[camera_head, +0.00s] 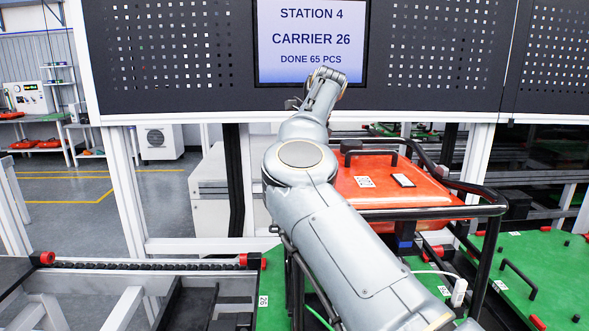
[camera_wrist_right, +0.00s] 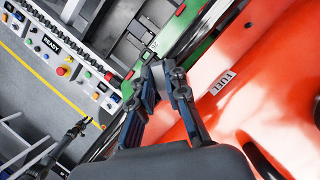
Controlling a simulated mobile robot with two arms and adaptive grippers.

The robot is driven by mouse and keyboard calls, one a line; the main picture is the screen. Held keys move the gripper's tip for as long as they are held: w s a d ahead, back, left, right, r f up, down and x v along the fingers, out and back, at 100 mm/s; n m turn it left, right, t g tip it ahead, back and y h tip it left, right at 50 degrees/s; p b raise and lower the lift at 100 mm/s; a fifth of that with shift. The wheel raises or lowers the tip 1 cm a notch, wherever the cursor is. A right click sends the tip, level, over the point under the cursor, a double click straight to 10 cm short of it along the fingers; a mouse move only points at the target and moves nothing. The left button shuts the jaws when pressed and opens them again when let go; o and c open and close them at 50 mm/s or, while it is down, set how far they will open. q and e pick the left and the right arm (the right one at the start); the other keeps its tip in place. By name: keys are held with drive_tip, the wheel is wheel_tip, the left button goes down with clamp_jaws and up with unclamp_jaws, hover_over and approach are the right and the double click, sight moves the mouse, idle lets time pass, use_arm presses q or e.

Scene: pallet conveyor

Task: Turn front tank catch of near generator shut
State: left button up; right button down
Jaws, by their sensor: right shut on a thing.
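The near generator has an orange-red tank (camera_head: 385,186) in a black tube frame, partly behind my right arm in the head view. In the right wrist view, the tank (camera_wrist_right: 265,85) fills the right side and bears a FUEL label. My right gripper (camera_wrist_right: 164,68) is shut at the tank's edge, on what appears to be the front tank catch. The catch is hidden between the fingertips, so its angle cannot be told. The head view does not show this gripper clearly. A dark jointed shape, apparently my left gripper (camera_wrist_right: 82,126), shows at lower left in the wrist view; its jaws are unclear.
The generator stands over a green carrier (camera_head: 273,290). Another green plate with a black handle (camera_head: 519,281) lies at right. A perforated panel with a screen (camera_head: 312,42) stands behind. A button panel marked READY (camera_wrist_right: 48,44) runs beside the conveyor.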

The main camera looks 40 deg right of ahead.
drive_tip(key=shift+d+r+n+y+p, duration=0.2)
drive_tip(key=shift+n+y+p, duration=0.25)
drive_tip(key=shift+n, duration=0.55)
drive_tip(key=shift+w+r+n+y+p, duration=0.15)
drive_tip(key=shift+n+y+p, duration=0.1)
drive_tip(key=shift+n+p, duration=0.6)
drive_tip(key=shift+n+g+y+p, duration=0.3)
drive_tip(key=shift+n+g+p, duration=0.1)
drive_tip(key=shift+n+p, duration=1.25)
drive_tip(key=shift+p, duration=0.15)
drive_tip(key=c, duration=1.3)
unclamp_jaws()
drive_tip(key=shift+c, duration=0.2)
drive_tip(key=shift+f, duration=0.25)
drive_tip(key=shift+f, duration=0.1)
